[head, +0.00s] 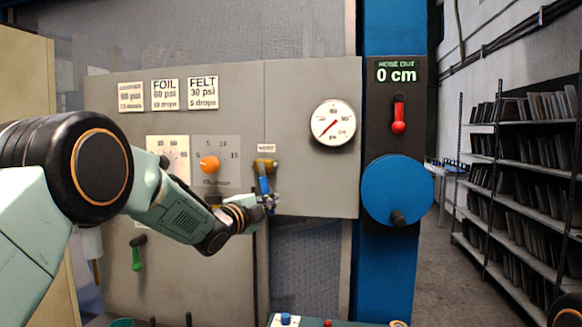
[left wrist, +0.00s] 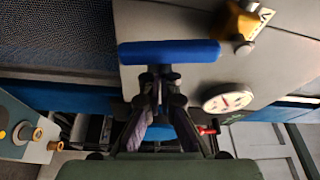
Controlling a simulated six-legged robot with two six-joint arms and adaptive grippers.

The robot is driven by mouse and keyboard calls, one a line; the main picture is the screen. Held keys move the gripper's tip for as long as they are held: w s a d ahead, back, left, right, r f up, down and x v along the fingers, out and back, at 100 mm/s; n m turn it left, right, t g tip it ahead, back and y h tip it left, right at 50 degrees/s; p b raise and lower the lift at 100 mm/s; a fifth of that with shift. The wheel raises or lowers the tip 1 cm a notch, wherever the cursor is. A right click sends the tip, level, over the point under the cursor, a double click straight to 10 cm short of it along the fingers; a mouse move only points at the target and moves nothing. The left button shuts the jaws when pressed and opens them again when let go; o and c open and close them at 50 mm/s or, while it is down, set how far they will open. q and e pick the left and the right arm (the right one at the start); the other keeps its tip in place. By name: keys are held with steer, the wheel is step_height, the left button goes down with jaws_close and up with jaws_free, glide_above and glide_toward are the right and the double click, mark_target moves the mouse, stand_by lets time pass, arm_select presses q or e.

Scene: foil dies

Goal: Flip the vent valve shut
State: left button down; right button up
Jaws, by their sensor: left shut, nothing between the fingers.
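The vent valve (head: 265,164) is a brass body under a small VENT label on the grey panel. Its blue lever (head: 263,185) points downward in the head view. In the left wrist view the brass body (left wrist: 245,22) is at the upper right and the blue lever (left wrist: 170,52) lies across the upper middle. My left gripper (head: 270,203) is at the lever's lower part, with its fingers shut and empty. In the left wrist view its fingertips (left wrist: 160,76) are right at the lever's edge; I cannot tell if they touch. My right gripper is not in view.
A round pressure gauge (head: 332,122) is right of the valve, and an orange knob (head: 209,164) is left of it. A blue handwheel (head: 397,190) and red lever (head: 398,120) are on the blue column. A green-handled lever (head: 136,255) is lower left. Shelves stand far right.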

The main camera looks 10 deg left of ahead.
arm_select(q)
steer(key=shift+a+f+m+g, duration=0.2)
steer(key=shift+a+m+g, duration=0.3)
steer(key=shift+a+m, duration=0.6)
steer(key=shift+d, duration=0.1)
